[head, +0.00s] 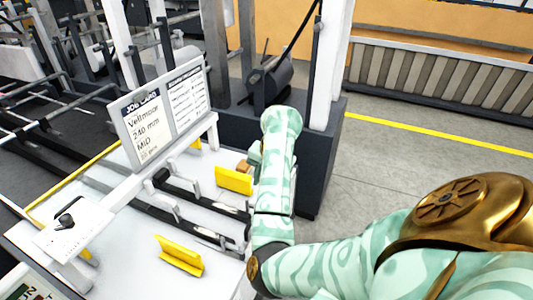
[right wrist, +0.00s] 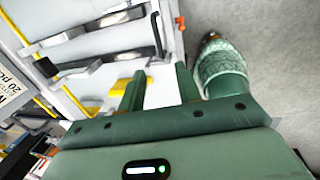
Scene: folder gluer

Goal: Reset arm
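My right arm reaches in from the lower right of the head view, over the right end of the machine's white bed (head: 140,215). Its gripper is mostly hidden behind the forearm there. In the right wrist view, the two green fingers of my right gripper (right wrist: 158,80) stand apart with nothing held between them. White bed surface and a yellow block (right wrist: 128,85) show behind them. My left arm and gripper are in neither view.
A job card stand (head: 165,115), yellow blocks (head: 234,180) (head: 180,256) and dark rails (head: 200,190) are on the bed near my arm. A dark cylinder (head: 268,82) and white post (head: 330,60) stand behind. Grey floor (head: 400,165) is clear at right.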

